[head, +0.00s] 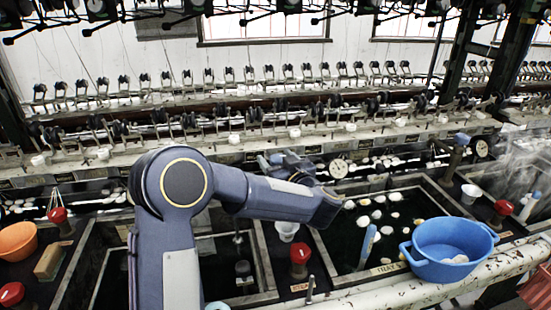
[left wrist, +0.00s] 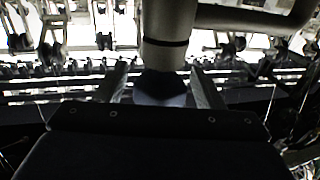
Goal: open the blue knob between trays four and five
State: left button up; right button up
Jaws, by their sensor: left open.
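In the left wrist view a dark blue knob (left wrist: 160,88) sits under a thick grey pipe, between the two fingers of my left gripper (left wrist: 159,74). The fingers are apart, one on each side of the knob; I cannot tell whether either touches it. In the head view my left arm reaches over the basins and its gripper (head: 296,166) is at the back edge, beside a small blue knob (head: 277,158), partly hidden by the arm. Another blue knob (head: 461,140) stands farther right. My right gripper is not in view.
A blue basin (head: 450,262) sits on the front rail at right. Red knobs (head: 299,253) stand between trays, with another at left (head: 58,215). An orange bowl (head: 17,241) is at far left. Round gauges (head: 338,168) and reeling rows line the back. A tray with white cocoons (head: 377,214) is right of the arm.

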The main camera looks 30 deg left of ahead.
pick_arm(q)
jog(key=v, duration=0.7)
jog(key=shift+r, duration=0.1)
